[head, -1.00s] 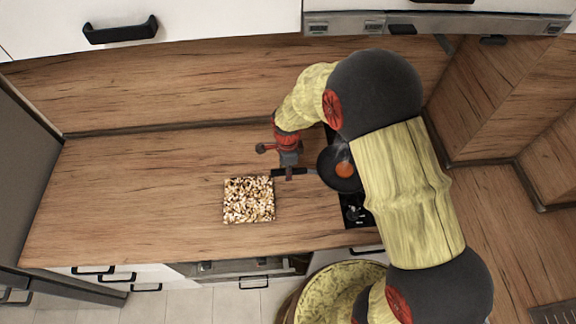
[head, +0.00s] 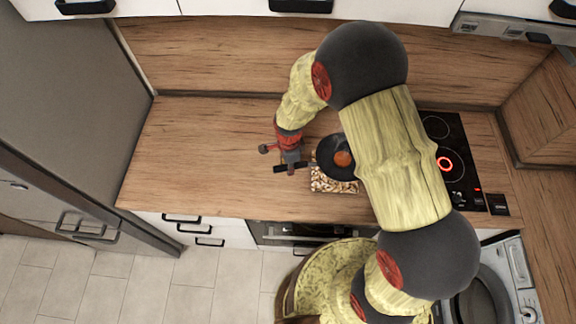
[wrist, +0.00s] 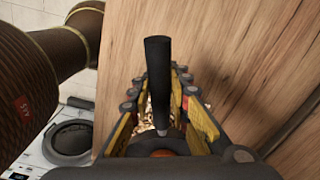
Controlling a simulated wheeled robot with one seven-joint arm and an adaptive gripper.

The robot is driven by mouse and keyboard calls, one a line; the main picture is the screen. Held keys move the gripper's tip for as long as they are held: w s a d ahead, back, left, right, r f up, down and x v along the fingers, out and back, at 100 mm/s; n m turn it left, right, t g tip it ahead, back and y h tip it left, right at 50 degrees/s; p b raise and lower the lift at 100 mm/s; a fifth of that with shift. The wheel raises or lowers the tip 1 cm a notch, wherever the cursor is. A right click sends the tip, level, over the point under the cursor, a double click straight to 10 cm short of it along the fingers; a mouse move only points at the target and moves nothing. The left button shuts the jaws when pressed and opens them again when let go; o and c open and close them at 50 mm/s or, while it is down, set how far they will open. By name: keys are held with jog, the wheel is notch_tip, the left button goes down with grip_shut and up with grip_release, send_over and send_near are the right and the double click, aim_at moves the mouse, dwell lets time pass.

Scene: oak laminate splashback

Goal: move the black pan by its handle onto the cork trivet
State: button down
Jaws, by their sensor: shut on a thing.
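The black pan (head: 327,158) has something round and orange in it and shows beside my arm in the head view. Its dark handle (wrist: 157,75) runs up between my fingers in the wrist view. My gripper (head: 291,167) is shut on the handle, at the pan's left. The cork trivet (head: 330,186), a speckled square, lies on the wooden counter. The pan covers the trivet's far part in the head view. I cannot tell whether the pan touches it. Part of the pan is hidden behind my arm.
The black hob (head: 463,190) is at the right, with one ring (head: 445,164) glowing red. The counter (head: 190,150) left of my gripper is clear. The wooden splashback (head: 220,60) stands behind, and a tall grey cabinet (head: 75,90) is at the left.

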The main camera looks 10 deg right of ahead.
jog(key=shift+w+a, duration=0.15)
jog(key=shift+w, duration=0.1)
jog(key=shift+d, duration=0.2)
jog(key=shift+a, duration=0.1)
jog(key=shift+f+b, duration=3.1)
jog(key=shift+f, duration=0.75)
jog(key=shift+f+b, duration=0.45)
jog(key=shift+f, duration=0.05)
jog(key=c, duration=1.7)
grip_release()
jog(key=shift+o, duration=0.6)
jog(key=shift+s, duration=0.1)
